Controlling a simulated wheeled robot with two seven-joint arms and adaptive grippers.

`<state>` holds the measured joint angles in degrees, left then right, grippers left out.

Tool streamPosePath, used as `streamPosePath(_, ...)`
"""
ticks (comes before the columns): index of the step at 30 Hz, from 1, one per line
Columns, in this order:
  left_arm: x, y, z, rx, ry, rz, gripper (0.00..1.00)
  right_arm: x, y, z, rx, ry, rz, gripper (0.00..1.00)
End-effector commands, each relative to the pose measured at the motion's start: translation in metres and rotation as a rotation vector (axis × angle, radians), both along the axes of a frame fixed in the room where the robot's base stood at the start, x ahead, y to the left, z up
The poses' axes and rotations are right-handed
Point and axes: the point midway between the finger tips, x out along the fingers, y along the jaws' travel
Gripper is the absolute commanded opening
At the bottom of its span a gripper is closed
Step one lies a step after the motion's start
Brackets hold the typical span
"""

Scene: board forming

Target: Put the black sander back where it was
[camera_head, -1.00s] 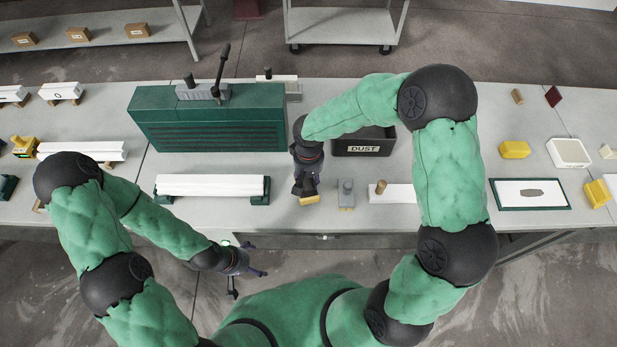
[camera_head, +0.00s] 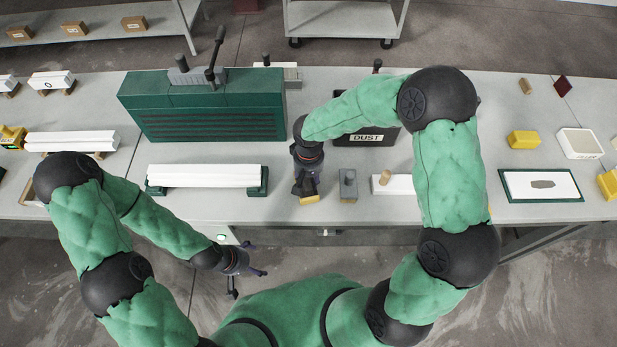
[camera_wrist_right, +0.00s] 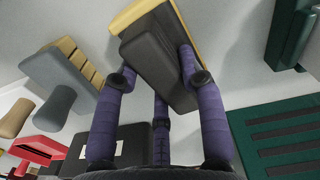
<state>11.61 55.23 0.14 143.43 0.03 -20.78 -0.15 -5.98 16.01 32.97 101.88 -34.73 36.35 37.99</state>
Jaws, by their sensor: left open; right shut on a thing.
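The black sander (camera_wrist_right: 158,62) has a dark block body and a yellow pad along one side. My right gripper (camera_head: 308,184) is shut on it, with purple fingers on both sides of the block in the right wrist view. In the head view only the sander's yellow edge (camera_head: 310,199) shows clearly below the fingers. It is over the front of the bench, between the white board on green supports and the grey block with a knob. I cannot tell whether it touches the bench. My left gripper (camera_head: 244,264) is open and empty, in front of the bench edge, above the floor.
The grey knobbed block (camera_head: 348,185) stands close right of the sander. The white board (camera_head: 205,176) lies to its left. A green slotted machine (camera_head: 205,110) and the DUST bin (camera_head: 367,138) stand behind. A framed white panel (camera_head: 541,185) lies at right.

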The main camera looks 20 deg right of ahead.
Motion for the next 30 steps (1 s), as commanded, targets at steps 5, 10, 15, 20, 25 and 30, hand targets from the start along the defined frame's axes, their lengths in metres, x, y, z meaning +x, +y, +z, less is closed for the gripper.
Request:
streamPosePath(5,0.0001,0.0000,0.0005,0.000,0.000,0.000,0.92,0.0004,0.0000,0.0008,0.000,-0.001,0.000,0.00)
streamPosePath(10,0.0001,0.0001,-0.0011,0.000,0.000,0.000,0.92,0.0004,0.0000,-0.0008,0.000,-0.001,0.000,0.00)
streamPosePath(15,0.0001,0.0000,-0.0042,0.000,0.000,0.000,0.92,0.0004,0.0000,-0.0039,0.000,-0.001,0.000,0.00)
streamPosePath(20,0.0001,0.0000,-0.0055,0.000,0.000,0.000,0.92,0.0004,0.0000,-0.0051,0.000,-0.001,0.000,0.51)
streamPosePath(25,0.0000,0.0000,-0.0052,0.000,0.000,0.000,0.92,0.0003,0.0000,-0.0049,0.000,-0.001,0.000,0.67)
streamPosePath(30,0.0001,0.0000,-0.0052,0.000,0.000,0.000,0.92,-0.0002,0.0000,-0.0053,0.000,0.001,0.000,0.73)
